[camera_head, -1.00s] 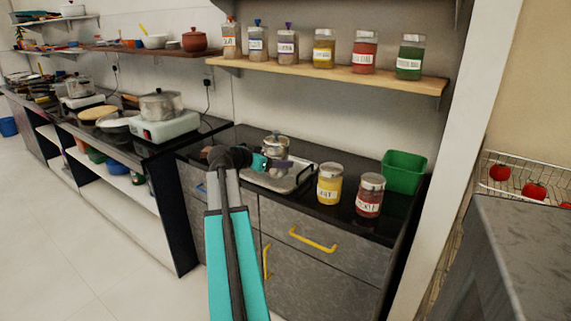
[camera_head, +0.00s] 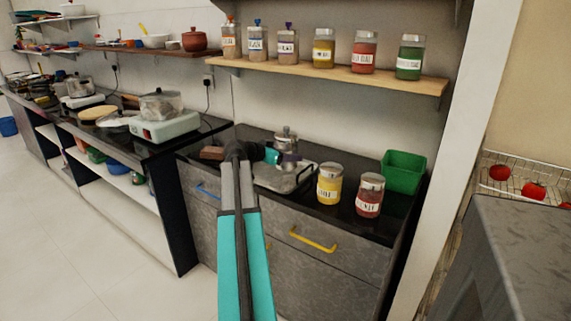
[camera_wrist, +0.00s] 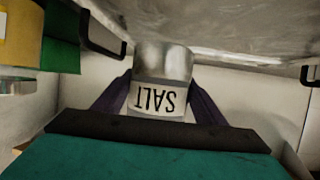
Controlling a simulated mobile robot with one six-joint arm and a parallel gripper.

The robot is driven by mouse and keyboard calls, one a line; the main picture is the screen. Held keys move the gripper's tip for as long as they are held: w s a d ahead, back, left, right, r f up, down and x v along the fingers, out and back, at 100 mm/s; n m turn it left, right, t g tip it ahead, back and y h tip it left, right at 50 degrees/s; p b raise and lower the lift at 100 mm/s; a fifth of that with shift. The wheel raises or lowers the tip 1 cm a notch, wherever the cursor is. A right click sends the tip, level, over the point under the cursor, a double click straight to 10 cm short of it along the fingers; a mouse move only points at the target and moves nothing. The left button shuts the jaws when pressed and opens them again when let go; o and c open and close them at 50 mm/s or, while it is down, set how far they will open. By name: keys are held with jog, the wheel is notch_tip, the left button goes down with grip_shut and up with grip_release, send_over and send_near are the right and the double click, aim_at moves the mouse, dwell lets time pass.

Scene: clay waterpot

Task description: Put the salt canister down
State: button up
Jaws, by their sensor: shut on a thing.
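The salt canister is a small metallic canister (camera_head: 286,138) with a white label reading SALT. In the wrist view the canister (camera_wrist: 161,62) appears upside down, between my two dark purple fingers. My gripper (camera_head: 288,157) is shut on it around the label. The canister looks upright. I cannot tell whether its base touches the tray. My gripper and arm hide part of the tray's left side.
A yellow jar (camera_head: 329,186) and a red jar (camera_head: 369,197) stand right of the tray. A green bin (camera_head: 404,171) is behind them, at the right. A brown block (camera_head: 211,153) lies on the left. A wooden shelf (camera_head: 335,74) with several jars hangs above.

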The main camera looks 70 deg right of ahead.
jog(key=shift+f, duration=1.6)
jog(key=shift+f, duration=0.1)
jog(key=o, duration=1.7)
jog(key=shift+f, duration=0.1)
jog(key=shift+o, duration=0.2)
jog(key=v, duration=1.2)
